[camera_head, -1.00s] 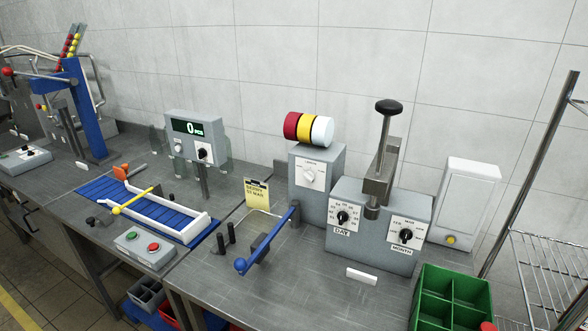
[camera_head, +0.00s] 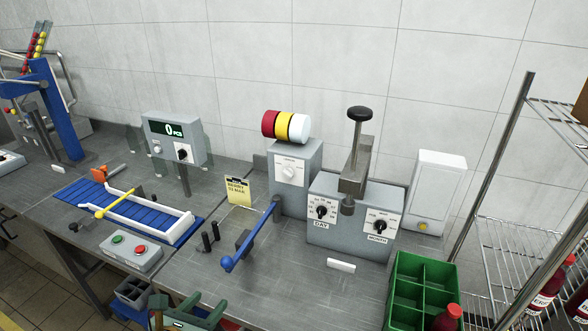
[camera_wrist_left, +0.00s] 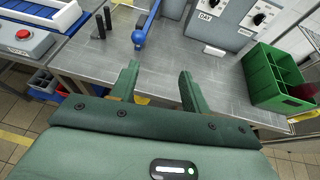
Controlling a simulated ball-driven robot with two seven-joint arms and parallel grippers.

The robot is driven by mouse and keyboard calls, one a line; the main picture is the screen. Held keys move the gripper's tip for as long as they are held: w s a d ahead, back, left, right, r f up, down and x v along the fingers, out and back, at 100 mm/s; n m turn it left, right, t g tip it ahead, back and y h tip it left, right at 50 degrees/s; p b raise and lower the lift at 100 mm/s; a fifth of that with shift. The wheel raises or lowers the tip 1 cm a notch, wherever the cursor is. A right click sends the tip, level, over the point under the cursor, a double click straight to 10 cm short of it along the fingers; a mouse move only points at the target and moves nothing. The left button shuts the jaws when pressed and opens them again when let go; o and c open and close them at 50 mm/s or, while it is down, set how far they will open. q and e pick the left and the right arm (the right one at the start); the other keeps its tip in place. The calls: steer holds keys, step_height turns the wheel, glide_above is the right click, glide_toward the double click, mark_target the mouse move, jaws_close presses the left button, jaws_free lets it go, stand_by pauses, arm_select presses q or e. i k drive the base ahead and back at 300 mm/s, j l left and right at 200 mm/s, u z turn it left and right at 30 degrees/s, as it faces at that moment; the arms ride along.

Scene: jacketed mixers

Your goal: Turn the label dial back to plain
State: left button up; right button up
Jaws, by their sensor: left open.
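A white round dial (camera_head: 289,172) sits on a light plate on the front of a grey box (camera_head: 308,195). Red, yellow and white label rolls (camera_head: 285,125) lie side by side on top of this box. I take the white dial as the label dial; its lettering and pointing direction are too small to read. My left gripper (camera_head: 188,307) is at the bottom edge of the head view, open, in front of the bench and well short of the dial. In the left wrist view its two green fingers (camera_wrist_left: 159,72) are apart with nothing between them. The dial is outside that view.
A blue-knobbed lever (camera_head: 228,263) and dark pegs (camera_head: 210,238) stand before the label box. A yellow card (camera_head: 238,190) is beside it. The day-and-month stamper (camera_head: 345,238) stands right, with a green crate (camera_head: 398,300) nearer me. A button box (camera_head: 130,252) is left.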

mark_target(288, 172)
steer(key=i+j+z, duration=0.15)
steer(key=i, duration=0.3)
steer(key=i+j+z, duration=0.2)
steer(key=i, duration=0.3)
steer(key=l, duration=0.1)
